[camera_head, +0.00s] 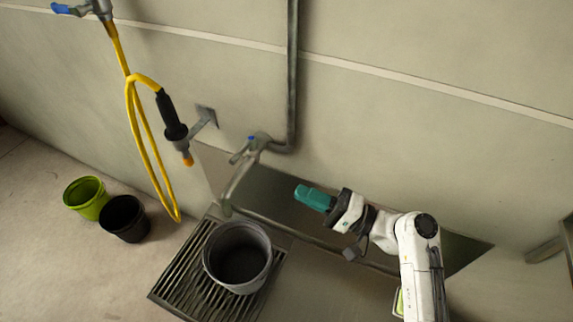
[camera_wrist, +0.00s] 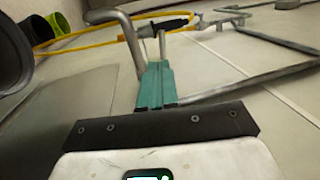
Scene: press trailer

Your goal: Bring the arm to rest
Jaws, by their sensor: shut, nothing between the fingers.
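My white arm (camera_head: 421,255) reaches in from the lower right of the head view, over the metal sink surface. My gripper (camera_head: 303,193) has teal fingers and points left, towards the tap. The fingers are together with nothing between them. In the wrist view my gripper (camera_wrist: 154,68) shows its teal fingers side by side, with the tap's pipe behind them. It looks clear of the tap, though the exact distance is hard to tell.
A grey tap (camera_head: 241,172) stands over a dark grey bucket (camera_head: 238,285) on a slatted grate (camera_head: 180,284). A yellow hose (camera_head: 139,130) hangs on the wall. A green bucket (camera_head: 87,199) and a black bucket (camera_head: 124,219) stand on the floor at left.

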